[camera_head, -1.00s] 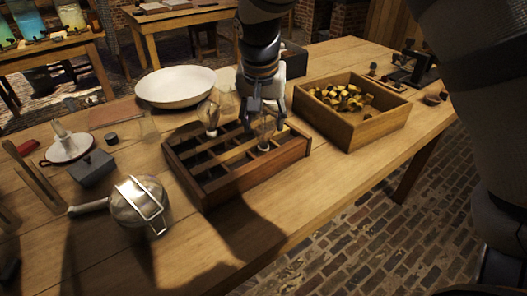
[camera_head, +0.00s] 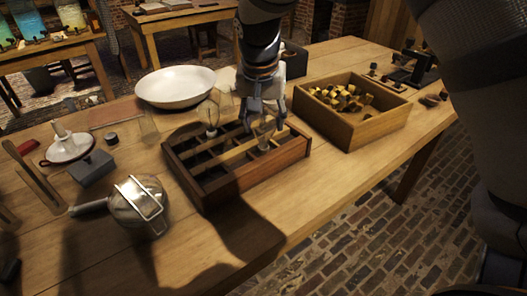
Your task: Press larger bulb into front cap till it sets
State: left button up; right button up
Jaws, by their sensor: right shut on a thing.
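A dark wooden tray (camera_head: 240,182) divided into compartments stands mid-table. One clear bulb (camera_head: 209,115) stands upright at the tray's back part, apart from the gripper. A second clear bulb (camera_head: 265,136) stands near the tray's right side. My right gripper (camera_head: 265,110) comes down from above, with its fingers shut on the top of this second bulb. The bulb's lower end is down in the tray; the cap under it is hidden, and I cannot tell how deep it sits. My left gripper is not in view.
A wooden crate of brass-coloured pieces (camera_head: 384,128) stands right of the tray. The table's front is mostly clear.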

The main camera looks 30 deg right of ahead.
jog(key=shift+f, duration=0.15)
jog(key=o, duration=1.1)
